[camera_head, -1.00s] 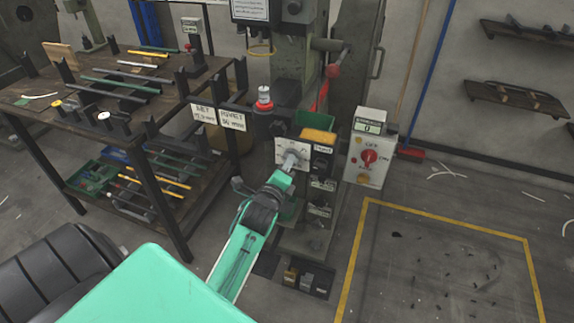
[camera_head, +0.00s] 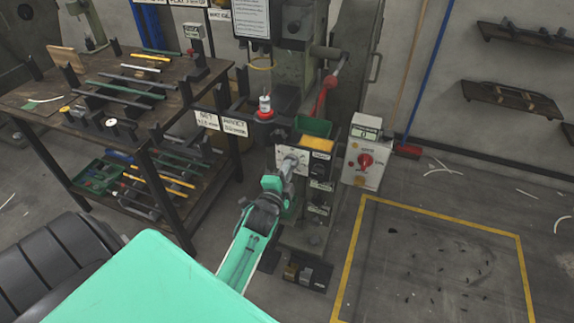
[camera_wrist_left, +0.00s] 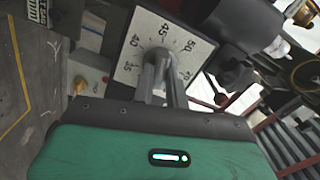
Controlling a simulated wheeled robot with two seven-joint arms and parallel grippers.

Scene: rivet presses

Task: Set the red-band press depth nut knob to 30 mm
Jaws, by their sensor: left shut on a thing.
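The depth knob (camera_wrist_left: 158,60) sits on a white numbered dial plate (camera_wrist_left: 130,55), seen in the left wrist view. The numbers 35, 40, 45 and 50 show around it, with another partly hidden on the right. My left gripper (camera_wrist_left: 161,76) is shut on the knob, its two grey fingers on either side. The fingers hide the lower dial, and I cannot tell which value the knob points to. In the head view my left gripper (camera_head: 289,164) reaches the dial plate (camera_head: 300,157) on the press front. A red-and-white cylinder (camera_head: 265,105) stands above left. My right gripper is not in view.
A control box with a red knob (camera_head: 365,160) stands right of the press. A table (camera_head: 150,117) with rods is at left. Yellow-taped floor (camera_head: 440,217) lies clear at right, apart from small bits.

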